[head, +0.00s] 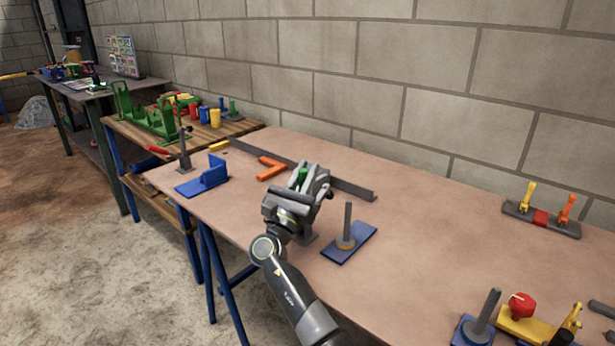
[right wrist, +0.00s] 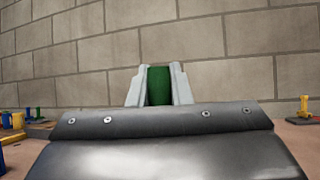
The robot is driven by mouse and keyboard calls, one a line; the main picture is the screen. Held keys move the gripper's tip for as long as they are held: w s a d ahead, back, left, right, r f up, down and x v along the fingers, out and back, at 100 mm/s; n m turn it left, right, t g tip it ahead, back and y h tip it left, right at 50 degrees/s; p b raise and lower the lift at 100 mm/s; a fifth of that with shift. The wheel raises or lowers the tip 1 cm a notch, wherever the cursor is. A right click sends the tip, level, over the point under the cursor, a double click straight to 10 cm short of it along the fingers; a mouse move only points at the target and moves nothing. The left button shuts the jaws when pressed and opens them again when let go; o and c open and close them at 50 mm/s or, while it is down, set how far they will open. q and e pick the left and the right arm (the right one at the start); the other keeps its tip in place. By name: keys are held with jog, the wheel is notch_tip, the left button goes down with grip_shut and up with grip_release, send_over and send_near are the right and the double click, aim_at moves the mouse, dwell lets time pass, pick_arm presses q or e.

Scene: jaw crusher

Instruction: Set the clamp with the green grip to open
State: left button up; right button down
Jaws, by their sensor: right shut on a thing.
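The clamp's green grip (head: 302,175) shows between the fingers of my right gripper (head: 308,178) in the head view. In the right wrist view the green grip (right wrist: 159,86) stands upright between the two grey fingertips (right wrist: 160,88), which are shut on it. The rest of the clamp is mostly hidden behind my gripper, so its lever position cannot be told well. My left gripper is not in view.
A blue base with a grey post (head: 347,238) stands just right of my gripper. A blue bracket (head: 208,176) and an orange angle piece (head: 271,168) lie to the left. A grey bar (head: 350,188) lies behind. Yellow and orange clamps (head: 541,218) stand at the right.

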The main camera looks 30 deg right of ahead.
jog(key=shift+a+f, duration=0.1)
dwell(0.4)
jog(key=c, duration=1.3)
grip_release()
jog(key=shift+a, duration=0.1)
